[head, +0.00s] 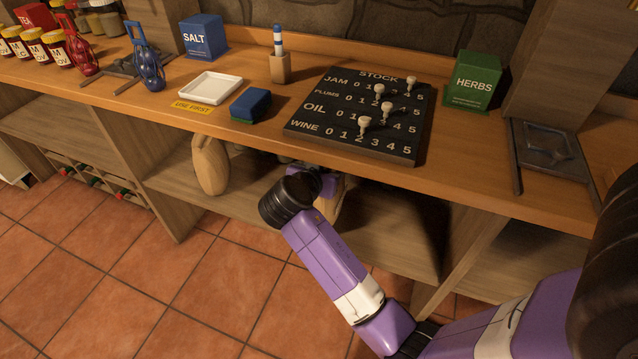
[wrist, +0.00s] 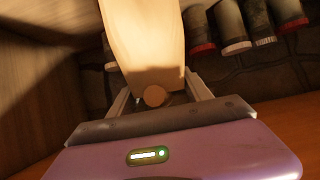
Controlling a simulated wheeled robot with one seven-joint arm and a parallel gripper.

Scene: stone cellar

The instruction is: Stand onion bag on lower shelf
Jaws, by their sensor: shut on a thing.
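My gripper (wrist: 155,97) is shut on a tan bag (wrist: 145,38), which fills the space between the fingers in the wrist view and has a small round knob near the jaws. I take it to be the onion bag. In the head view, a tan part of it (head: 330,205) shows behind my wrist, under the counter; my arm hides most of it. The lower shelf (head: 385,235) runs beneath the counter. I cannot tell whether the held bag touches it. Another pale tan bag (head: 210,165) stands upright on the shelf, to the left.
The counter (head: 230,65) overhangs the shelf and holds a stock board (head: 370,115), a white tray (head: 211,88) and a blue sponge (head: 250,104). An upright panel (head: 460,260) bounds the bay on the right. Dark cylinders (wrist: 232,28) show in the wrist view.

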